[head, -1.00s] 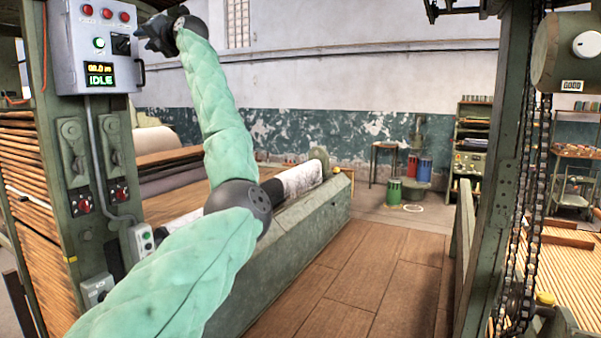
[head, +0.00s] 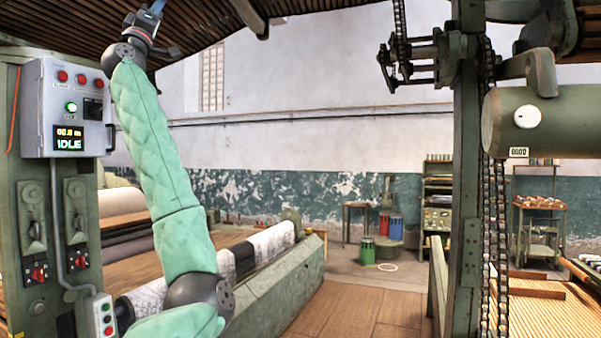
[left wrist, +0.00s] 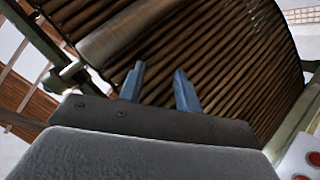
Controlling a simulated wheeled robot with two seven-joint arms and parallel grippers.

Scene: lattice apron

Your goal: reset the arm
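My left arm, in a pale green quilted sleeve, rises through the left of the head view. Its gripper (head: 154,8) is at the top edge, above and right of the grey control box (head: 68,108), and is partly cut off. In the left wrist view the two blue fingers of my left gripper (left wrist: 158,68) stand apart with nothing between them. Slatted brown rollers or boards (left wrist: 215,50) fill the background behind them. My right gripper is in neither view.
A green post (head: 466,200) with chains stands at right. A slatted structure (head: 60,25) hangs overhead. The wooden floor (head: 350,308) ahead is clear.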

